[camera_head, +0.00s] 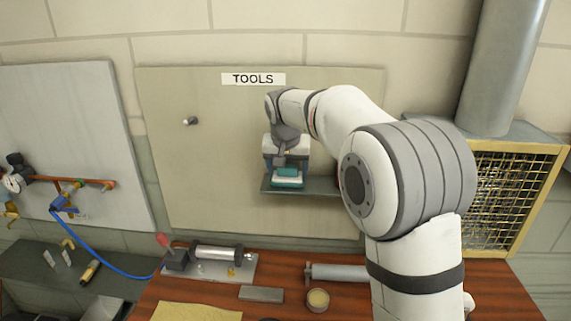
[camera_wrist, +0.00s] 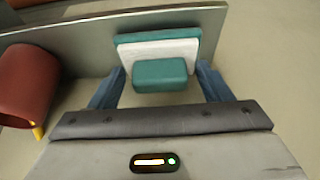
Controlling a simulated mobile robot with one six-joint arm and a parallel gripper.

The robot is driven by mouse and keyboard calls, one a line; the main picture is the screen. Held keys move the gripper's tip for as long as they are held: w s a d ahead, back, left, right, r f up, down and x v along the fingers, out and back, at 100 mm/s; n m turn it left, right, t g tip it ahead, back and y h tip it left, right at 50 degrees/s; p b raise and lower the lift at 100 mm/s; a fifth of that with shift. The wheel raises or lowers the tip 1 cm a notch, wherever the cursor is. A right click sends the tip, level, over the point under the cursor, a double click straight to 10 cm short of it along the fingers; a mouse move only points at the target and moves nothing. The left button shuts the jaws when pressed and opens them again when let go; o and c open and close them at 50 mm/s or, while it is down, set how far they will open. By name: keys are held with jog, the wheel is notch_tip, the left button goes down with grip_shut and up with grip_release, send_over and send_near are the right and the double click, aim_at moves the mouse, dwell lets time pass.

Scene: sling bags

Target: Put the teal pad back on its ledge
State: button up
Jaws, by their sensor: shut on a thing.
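The teal pad (camera_head: 287,176) is a small block with teal and white layers, and it shows larger in the wrist view (camera_wrist: 160,75). My gripper (camera_wrist: 158,84) is shut on it, with a blue finger on each side. In the head view my gripper (camera_head: 287,163) points down at the board, at the left part of the grey ledge (camera_head: 322,186). The pad is at the ledge; I cannot tell whether it touches the surface. The ledge also shows in the wrist view (camera_wrist: 85,47). My arm hides the ledge's right end.
A red-brown cylinder (camera_wrist: 25,80) stands beside the gripper in the wrist view. An empty peg (camera_head: 190,121) sticks out of the board, under a TOOLS sign (camera_head: 253,79). Below is a wooden bench (camera_head: 285,262) with a metal fixture (camera_head: 215,256) and a round tin (camera_head: 317,299).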

jog(key=shift+f, duration=0.2)
jog(key=o, duration=0.9)
jog(key=shift+o, duration=0.2)
jog(key=shift+s+r, duration=0.1)
jog(key=shift+r, duration=0.35)
jog(key=b+v, duration=0.2)
jog(key=v, duration=1)
jog(key=s+d+f, duration=0.3)
jog(key=s+d, duration=0.4)
jog(key=s, duration=0.1)
jog(key=s+d+f, duration=0.3)
jog(key=s+d, duration=0.3)
jog(key=s, duration=0.1)
jog(key=s+d+f, duration=0.2)
jog(key=s+f, duration=0.4)
jog(key=s, duration=0.2)
jog(key=s+d+f+g, duration=0.1)
jog(key=s+d+f, duration=0.2)
jog(key=s+f, duration=0.3)
jog(key=shift+s+d+f, duration=0.25)
jog(key=shift+s+d, duration=0.05)
jog(key=shift+s, duration=0.85)
